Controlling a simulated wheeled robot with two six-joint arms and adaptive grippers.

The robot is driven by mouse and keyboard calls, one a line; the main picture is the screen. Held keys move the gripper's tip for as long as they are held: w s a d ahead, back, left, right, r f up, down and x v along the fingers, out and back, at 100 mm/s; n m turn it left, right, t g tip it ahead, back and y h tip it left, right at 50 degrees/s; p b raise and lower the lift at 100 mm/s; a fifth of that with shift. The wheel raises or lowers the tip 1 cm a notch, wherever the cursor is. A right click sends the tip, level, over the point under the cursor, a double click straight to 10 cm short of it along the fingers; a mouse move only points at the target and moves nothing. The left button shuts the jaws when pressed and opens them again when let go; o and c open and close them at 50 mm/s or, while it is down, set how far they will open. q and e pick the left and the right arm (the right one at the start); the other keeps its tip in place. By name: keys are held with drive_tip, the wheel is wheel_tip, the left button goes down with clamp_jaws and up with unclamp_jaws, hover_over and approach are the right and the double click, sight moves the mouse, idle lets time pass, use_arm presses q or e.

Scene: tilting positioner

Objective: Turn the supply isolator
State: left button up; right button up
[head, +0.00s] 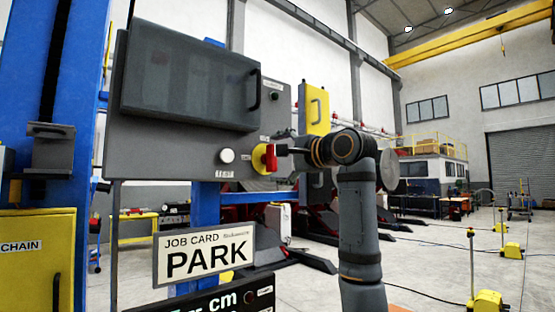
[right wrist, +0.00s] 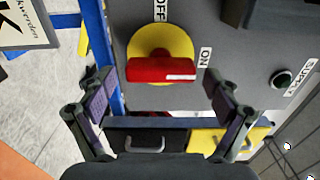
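The supply isolator is a red handle (head: 271,157) on a yellow disc (head: 258,158), on the lower right of the grey panel (head: 190,160). In the right wrist view the red handle (right wrist: 160,70) lies level across the yellow disc (right wrist: 150,45). Its white stripe is at the end toward the ON label (right wrist: 204,57); the OFF label (right wrist: 160,11) is above. My right gripper (head: 284,150) is in front of the handle. In its own wrist view the gripper (right wrist: 160,88) is open, with a finger on either side, apart from the handle. My left gripper is out of view.
A green lamp (right wrist: 282,79) labelled SUPPLY sits beside the isolator on the panel. A white round button (head: 227,156) is left of it in the head view. A job card reading PARK (head: 204,254) hangs below. A dark cover with a handle (head: 190,85) stands out from the panel above.

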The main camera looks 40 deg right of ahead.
drive_tip(key=s, duration=1.2)
drive_tip(key=shift+d, duration=0.45)
